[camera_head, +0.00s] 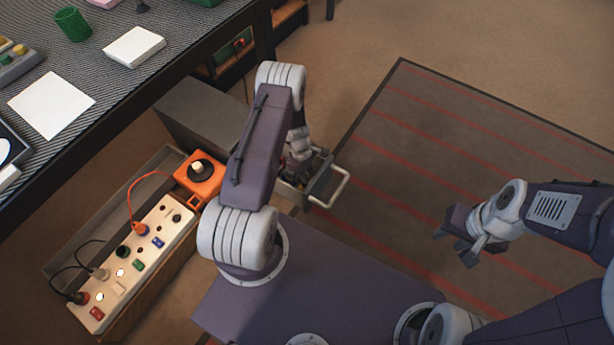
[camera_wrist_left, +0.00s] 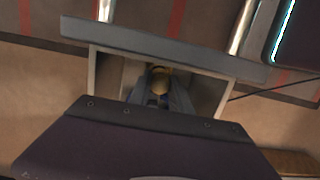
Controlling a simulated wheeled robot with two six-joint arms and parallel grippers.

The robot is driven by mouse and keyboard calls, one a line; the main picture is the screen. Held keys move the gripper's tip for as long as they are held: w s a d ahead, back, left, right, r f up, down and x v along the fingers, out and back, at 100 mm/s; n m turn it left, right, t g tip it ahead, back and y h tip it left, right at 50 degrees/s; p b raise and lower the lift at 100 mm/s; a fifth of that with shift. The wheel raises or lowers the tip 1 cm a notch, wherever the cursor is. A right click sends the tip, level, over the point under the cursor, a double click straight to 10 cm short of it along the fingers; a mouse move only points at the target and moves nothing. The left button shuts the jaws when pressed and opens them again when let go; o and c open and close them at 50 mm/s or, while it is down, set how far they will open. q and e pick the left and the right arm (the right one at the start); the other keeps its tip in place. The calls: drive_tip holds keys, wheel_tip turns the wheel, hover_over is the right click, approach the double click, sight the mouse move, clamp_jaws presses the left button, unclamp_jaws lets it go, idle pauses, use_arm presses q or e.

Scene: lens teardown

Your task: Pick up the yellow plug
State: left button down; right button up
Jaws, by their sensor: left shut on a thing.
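The yellow plug (camera_wrist_left: 159,78) shows as a rounded, dull yellow-brown top inside a small open drawer (camera_wrist_left: 228,97) in the left wrist view. My left gripper (camera_wrist_left: 160,96) reaches down into this drawer and is shut on the plug, with its fingers on either side. In the head view the drawer (camera_head: 318,186) is pulled out, and my left arm hides most of its inside and the plug. My right gripper (camera_head: 457,243) is open and empty above the striped mat, well to the right.
The drawer's metal handle (camera_head: 337,189) sticks out over the floor. A white power strip (camera_head: 130,263) with several plugs and switches and an orange box (camera_head: 198,180) lie left of my arm. The dark table (camera_head: 100,90) is at upper left. The striped mat (camera_head: 400,150) is clear.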

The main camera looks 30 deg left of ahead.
use_arm(q)
wheel_tip(320, 180, up, 15)
drive_tip(key=p, duration=0.7)
